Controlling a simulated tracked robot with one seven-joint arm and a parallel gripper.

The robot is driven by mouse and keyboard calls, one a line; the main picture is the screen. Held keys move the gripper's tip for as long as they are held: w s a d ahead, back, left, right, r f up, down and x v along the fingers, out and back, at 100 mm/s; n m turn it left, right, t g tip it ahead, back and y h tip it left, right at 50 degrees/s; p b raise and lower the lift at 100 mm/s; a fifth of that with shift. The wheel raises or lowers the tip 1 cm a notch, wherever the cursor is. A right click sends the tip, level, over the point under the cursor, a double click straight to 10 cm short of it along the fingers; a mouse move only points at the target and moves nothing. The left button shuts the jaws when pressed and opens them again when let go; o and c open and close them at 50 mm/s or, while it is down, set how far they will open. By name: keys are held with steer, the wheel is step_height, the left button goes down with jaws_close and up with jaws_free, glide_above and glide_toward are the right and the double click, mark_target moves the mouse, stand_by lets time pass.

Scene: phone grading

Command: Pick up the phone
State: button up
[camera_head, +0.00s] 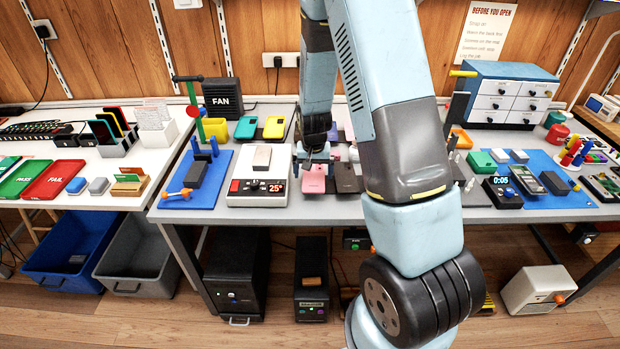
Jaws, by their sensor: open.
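Several phone-like items lie on the grey workbench (225,212), and I cannot tell which one the task means. A pink phone (313,182) lies flat near the front middle of the bench. A dark flat phone-like slab (347,180) lies just to its right. My gripper (314,168) is open and points down over the far end of the pink phone. I cannot tell whether its fingers touch the phone. My arm hides part of the bench to the right.
A white heater box (258,193) reading 25 stands left of the pink phone. A blue mat (212,190) with a clamp lies farther left. A timer (502,193) and another blue mat (572,200) are on the right. Blue and grey bins (140,283) stand below left.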

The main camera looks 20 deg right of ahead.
steer(key=shift+c, duration=0.4)
steer(key=c, duration=1.1)
steer(key=shift+o, duration=0.2)
